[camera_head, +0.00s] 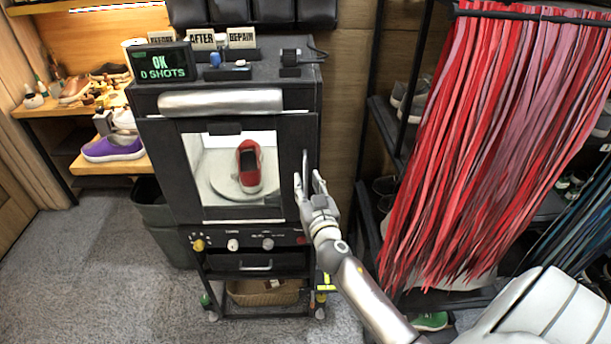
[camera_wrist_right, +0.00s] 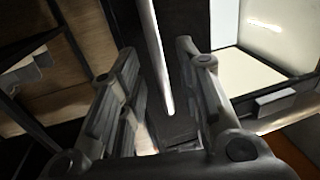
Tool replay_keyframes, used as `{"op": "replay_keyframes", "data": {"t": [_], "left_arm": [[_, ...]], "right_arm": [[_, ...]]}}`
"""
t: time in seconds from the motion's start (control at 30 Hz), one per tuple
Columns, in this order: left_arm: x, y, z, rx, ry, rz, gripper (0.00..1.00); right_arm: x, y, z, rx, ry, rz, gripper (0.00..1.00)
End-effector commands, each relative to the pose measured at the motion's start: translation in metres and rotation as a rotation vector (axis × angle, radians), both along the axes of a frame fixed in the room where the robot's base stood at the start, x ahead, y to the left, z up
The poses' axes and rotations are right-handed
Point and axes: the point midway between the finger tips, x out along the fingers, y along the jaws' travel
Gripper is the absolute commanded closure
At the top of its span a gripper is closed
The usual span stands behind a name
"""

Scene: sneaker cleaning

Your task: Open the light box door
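The light box (camera_head: 155,140) is a black cabinet in the middle of the head view. Its door (camera_head: 290,150) has a lit window and looks shut. Through the window a red sneaker (camera_head: 249,168) stands on a round pale turntable. The vertical door handle (camera_head: 305,150) is at the door's right edge. My right gripper (camera_head: 307,175) is open at the handle's lower part. In the right wrist view the handle (camera_wrist_right: 154,55) shows as a pale bar between the two parted fingers (camera_wrist_right: 155,65), with gaps beside it. My left gripper is not in view.
Red hanging strips (camera_head: 460,140) and a dark shoe rack stand to the right, close to my right arm. A display (camera_head: 163,64) reading "OK 0 SHOTS" sits on top of the box. A dark bin (camera_head: 160,222) stands at left. Grey floor (camera_head: 100,270) in front is clear.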

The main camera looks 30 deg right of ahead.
Motion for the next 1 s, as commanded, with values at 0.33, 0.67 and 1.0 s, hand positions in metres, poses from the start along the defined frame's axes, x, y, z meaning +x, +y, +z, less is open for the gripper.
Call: {"op": "replay_keyframes", "data": {"t": [0.33,0.67,1.0], "left_arm": [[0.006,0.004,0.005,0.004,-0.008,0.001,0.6],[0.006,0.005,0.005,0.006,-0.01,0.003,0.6],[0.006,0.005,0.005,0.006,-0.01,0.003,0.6]], "right_arm": [[0.025,-0.009,0.0,-0.001,0.0,-0.001,0.68],[0.026,-0.01,-0.001,-0.001,0.0,0.0,0.76],[0.025,-0.009,-0.001,0.0,0.001,0.0,1.0]]}}
